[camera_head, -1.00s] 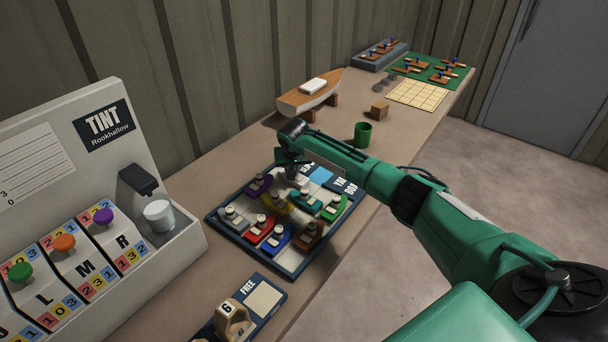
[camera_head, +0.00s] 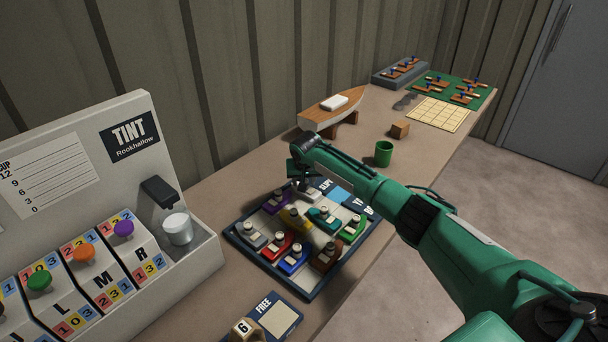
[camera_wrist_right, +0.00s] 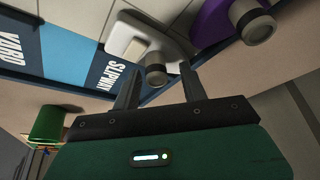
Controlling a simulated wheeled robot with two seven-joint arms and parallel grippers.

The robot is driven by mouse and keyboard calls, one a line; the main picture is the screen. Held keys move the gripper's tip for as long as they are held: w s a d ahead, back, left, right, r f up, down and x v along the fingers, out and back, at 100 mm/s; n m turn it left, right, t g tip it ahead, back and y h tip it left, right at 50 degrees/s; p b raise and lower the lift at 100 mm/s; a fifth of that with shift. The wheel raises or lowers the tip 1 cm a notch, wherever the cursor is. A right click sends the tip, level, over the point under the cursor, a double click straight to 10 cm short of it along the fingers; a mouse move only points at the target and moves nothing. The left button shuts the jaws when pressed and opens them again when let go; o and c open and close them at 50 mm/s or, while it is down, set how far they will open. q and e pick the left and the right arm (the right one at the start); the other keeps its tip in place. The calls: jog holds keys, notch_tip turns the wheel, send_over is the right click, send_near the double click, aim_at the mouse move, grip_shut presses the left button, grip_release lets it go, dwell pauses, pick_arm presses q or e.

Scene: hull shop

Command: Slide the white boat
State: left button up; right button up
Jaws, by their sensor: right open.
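The white boat (camera_wrist_right: 150,42) shows in the right wrist view, with a pale cabin block and a grey round knob on top. In the head view the white boat (camera_head: 309,193) is partly hidden by my right gripper (camera_head: 303,174), at the tray's far end beside the purple boat (camera_head: 275,204). In the wrist view my right gripper (camera_wrist_right: 158,78) is open, its two fingers on either side of the white boat's knob in the picture. I cannot tell whether they are level with it or touch it. The blue-rimmed tray (camera_head: 233,237) holds the boats. My left gripper is not in view.
Yellow (camera_head: 294,217), teal (camera_head: 325,219), green, grey, red, blue and brown boats crowd the tray. A tint machine (camera_head: 130,130) stands left, a FREE card (camera_head: 281,320) in front. A green cup (camera_head: 384,153), wooden block (camera_head: 400,130) and model hull (camera_head: 330,117) stand beyond.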

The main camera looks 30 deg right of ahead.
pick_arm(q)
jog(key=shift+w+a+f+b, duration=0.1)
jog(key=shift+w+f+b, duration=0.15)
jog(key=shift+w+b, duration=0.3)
pick_arm(e)
jog(key=v, duration=1.3)
jog(key=shift+r, duration=0.25)
